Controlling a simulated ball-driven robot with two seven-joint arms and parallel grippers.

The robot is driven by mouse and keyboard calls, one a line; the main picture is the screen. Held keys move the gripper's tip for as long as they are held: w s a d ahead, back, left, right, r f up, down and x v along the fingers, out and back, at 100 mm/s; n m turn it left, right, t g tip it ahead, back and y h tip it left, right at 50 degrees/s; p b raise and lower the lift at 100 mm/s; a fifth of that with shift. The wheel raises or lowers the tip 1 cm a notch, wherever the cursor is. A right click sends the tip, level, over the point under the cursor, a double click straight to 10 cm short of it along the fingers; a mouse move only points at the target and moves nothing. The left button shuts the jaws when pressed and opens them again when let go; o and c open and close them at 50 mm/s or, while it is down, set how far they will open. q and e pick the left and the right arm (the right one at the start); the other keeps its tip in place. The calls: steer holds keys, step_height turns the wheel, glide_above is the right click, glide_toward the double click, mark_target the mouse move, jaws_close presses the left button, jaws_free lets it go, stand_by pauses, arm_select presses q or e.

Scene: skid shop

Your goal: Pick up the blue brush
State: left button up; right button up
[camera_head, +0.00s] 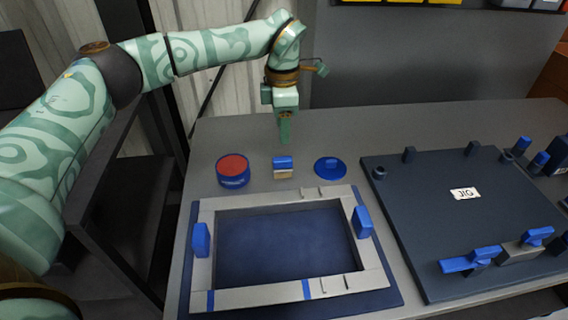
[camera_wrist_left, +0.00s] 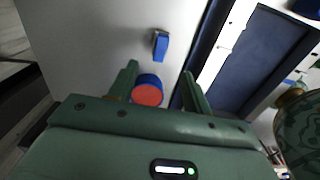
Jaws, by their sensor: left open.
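The blue brush (camera_head: 283,163) is a small block with a blue top and a tan lower part. It lies on the grey table, between a round blue tin and a blue disc. It also shows in the left wrist view (camera_wrist_left: 160,44), beyond the fingertips. My left gripper (camera_head: 285,140) points down above the table, behind the brush and apart from it. In the left wrist view its two fingers (camera_wrist_left: 158,76) are spread and empty, with the red-topped tin (camera_wrist_left: 148,90) showing between them. My right gripper is not in view.
The blue tin with a red top (camera_head: 233,168) stands left of the brush. The blue disc with a knob (camera_head: 330,168) lies right of it. A grey frame (camera_head: 205,225) with blue clamps lies in front. A dark jig plate (camera_head: 430,220) takes up the right.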

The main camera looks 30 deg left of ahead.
mark_target(282, 158)
arm_select(q)
step_height(282, 158, down, 7)
steer(key=shift+w+r+b, duration=0.1)
steer(key=shift+r+b, duration=0.1)
steer(key=shift+b, duration=0.7)
steer(key=shift+f, duration=0.4)
step_height(282, 158, down, 5)
steer(key=b, duration=0.3)
steer(key=shift+f, duration=0.2)
steer(key=shift+r, duration=0.2)
steer(key=shift+s, duration=0.2)
steer(key=c, duration=1)
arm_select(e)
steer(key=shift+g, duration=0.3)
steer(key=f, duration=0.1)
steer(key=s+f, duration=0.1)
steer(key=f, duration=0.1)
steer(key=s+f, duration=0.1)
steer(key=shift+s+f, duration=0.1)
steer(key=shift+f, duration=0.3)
